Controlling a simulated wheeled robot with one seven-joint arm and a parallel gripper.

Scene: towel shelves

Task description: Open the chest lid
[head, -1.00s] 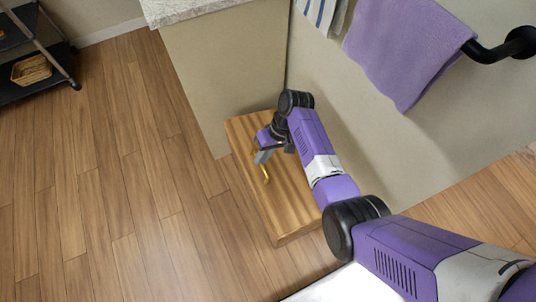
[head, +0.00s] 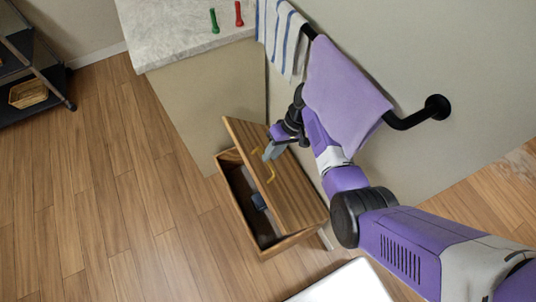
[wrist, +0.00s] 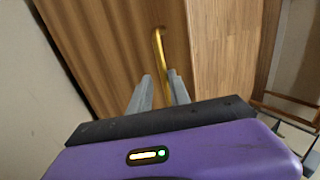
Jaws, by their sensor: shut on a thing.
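The wooden chest (head: 236,205) stands on the floor against the wall, and its lid (head: 296,198) is tilted up, hinged on the wall side. A dark gap shows the inside, with a small blue-grey thing (head: 258,201) in it. The lid's gold handle (head: 271,172) also shows in the wrist view (wrist: 159,52). My gripper (head: 270,153) is at the lid's handle. In the wrist view, its two grey fingers (wrist: 158,88) are closed around the gold bar.
A purple towel (head: 340,95) and a striped towel (head: 282,38) hang on a black rail (head: 412,118) above my arm. A stone-topped counter (head: 180,35) holds a green and a red item. A dark shelf (head: 30,70) stands far left. The left floor is clear.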

